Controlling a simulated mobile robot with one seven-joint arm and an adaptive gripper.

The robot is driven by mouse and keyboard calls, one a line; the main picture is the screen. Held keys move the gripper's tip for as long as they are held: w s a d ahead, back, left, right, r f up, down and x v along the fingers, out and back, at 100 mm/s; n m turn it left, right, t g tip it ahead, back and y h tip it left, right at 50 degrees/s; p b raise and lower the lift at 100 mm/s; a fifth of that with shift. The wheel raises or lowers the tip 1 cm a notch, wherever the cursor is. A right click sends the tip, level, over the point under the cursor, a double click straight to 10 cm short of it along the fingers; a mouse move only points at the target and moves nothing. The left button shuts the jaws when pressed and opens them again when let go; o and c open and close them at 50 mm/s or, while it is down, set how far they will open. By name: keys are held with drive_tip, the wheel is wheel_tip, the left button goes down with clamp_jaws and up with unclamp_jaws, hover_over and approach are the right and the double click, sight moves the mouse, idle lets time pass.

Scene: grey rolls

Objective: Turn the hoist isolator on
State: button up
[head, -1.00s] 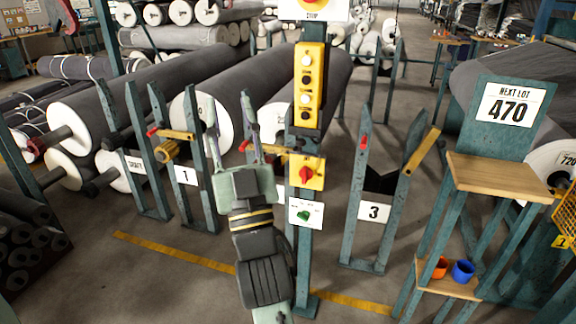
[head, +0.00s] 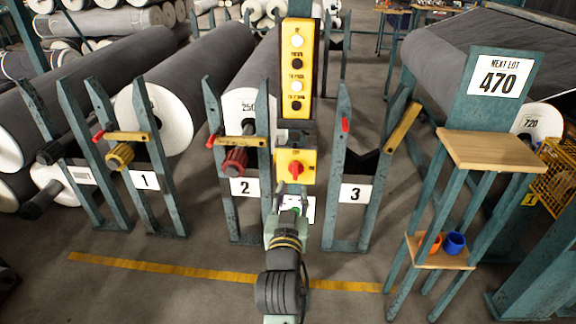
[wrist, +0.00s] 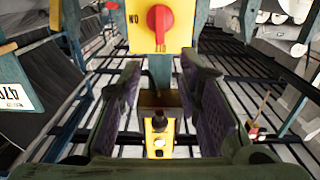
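The hoist isolator is a yellow plate (head: 280,159) with a red knob (head: 295,169), on a teal post in the head view. In the wrist view the plate (wrist: 175,42) is at the top centre, apparently upside down. Its red knob (wrist: 159,22) stands vertical there, with ON lettering to its left and another label below it. My gripper (head: 291,188) is just below and in front of the plate in the head view. In the wrist view its two fingers (wrist: 160,78) are apart with nothing held between them. Whether they touch the plate I cannot tell.
A yellow button panel (head: 297,70) is on the post above the isolator. A white card (head: 310,207) below is partly hidden by my gripper. Roll stands numbered 2 (head: 242,187) and 3 (head: 355,193) flank the post. A shelf stand (head: 492,150) with cups is at the right.

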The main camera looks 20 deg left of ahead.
sight(295, 165)
drive_tip(key=p+x, duration=0.2)
drive_tip(key=x, duration=0.8)
drive_tip(key=shift+w, duration=0.1)
drive_tip(key=shift+c, duration=0.2)
clamp_jaws()
